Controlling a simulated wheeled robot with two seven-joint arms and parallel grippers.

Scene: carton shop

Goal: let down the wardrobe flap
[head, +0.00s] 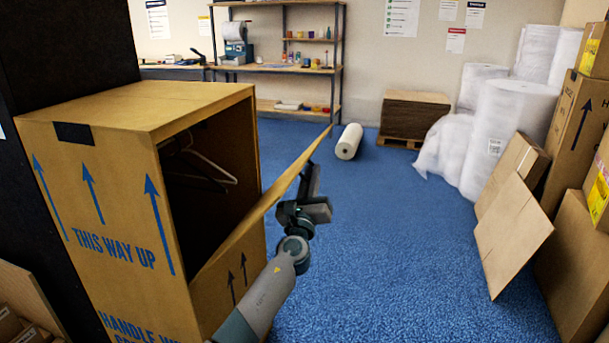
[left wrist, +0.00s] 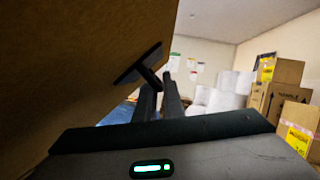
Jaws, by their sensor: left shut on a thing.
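The wardrobe carton (head: 105,205) stands at the left in the head view, with blue arrows and "THIS WAY UP" on its side. Its opening faces right and shows a dark inside with hangers. The flap (head: 278,190) stands tilted outward from the opening, partly down; in the left wrist view its brown face (left wrist: 70,70) fills the left. My left gripper (head: 311,178) is at the flap's outer side, near its upper part. It is shut on a black pull (left wrist: 138,66) on the flap, partly hidden by the fingers. My right gripper is not in view.
Blue floor right of the flap is clear. A white roll (head: 348,141) lies farther back, near a stack of flat cardboard (head: 412,112). Wrapped rolls (head: 508,125), leaning sheets (head: 512,225) and cartons (head: 575,265) line the right side.

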